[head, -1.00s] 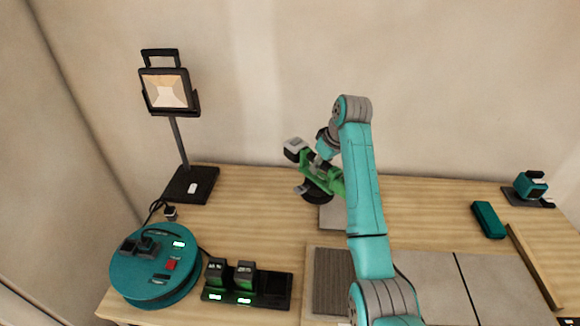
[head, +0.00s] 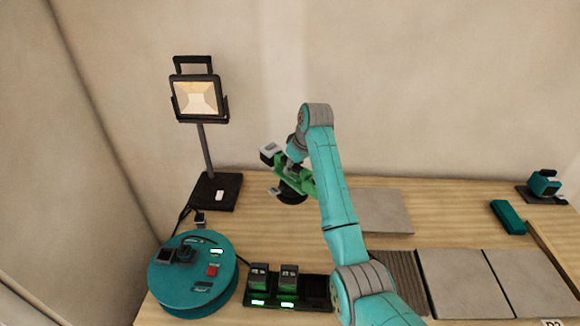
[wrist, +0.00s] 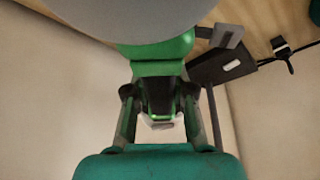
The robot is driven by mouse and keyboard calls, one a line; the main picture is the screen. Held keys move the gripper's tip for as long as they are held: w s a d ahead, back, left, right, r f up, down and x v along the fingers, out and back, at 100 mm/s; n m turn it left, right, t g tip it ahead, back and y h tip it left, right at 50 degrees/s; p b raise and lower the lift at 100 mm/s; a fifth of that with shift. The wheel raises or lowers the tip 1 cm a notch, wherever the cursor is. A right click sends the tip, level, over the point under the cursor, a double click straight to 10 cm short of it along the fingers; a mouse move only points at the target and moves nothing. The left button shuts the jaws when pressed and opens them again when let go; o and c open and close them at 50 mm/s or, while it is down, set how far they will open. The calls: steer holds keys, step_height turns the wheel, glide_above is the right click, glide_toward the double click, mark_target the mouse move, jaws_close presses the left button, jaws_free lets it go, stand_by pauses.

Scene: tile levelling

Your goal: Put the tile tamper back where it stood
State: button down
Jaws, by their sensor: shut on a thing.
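The tile tamper (head: 296,178) is a green tool with a black round base and a light grey block at one end. My gripper (head: 290,166) is shut on it and holds it, tilted, over the back left of the bench. In the wrist view the tamper's green body (wrist: 158,50) lies across and beyond my gripper (wrist: 160,117), with a big pale grey disc at the top. My arm hides part of the tamper in the head view. I cannot tell the exact gap between the tamper and the bench.
A work lamp (head: 215,190) stands behind left. A teal cable reel (head: 165,290) and a charger with batteries (head: 318,304) are at the front left. A loose grey tile (head: 380,212), laid tiles (head: 455,285), a teal block (head: 508,217) and a teal tool (head: 543,183) are to the right.

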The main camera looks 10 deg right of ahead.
mark_target(293, 178)
steer(key=shift+d+f, duration=0.1)
steer(key=shift+f, duration=2.15)
steer(key=shift+f, duration=0.8)
stand_by(0.7)
steer(key=c, duration=0.9)
jaws_free()
steer(key=shift+s+f, duration=0.1)
steer(key=shift+f, duration=0.05)
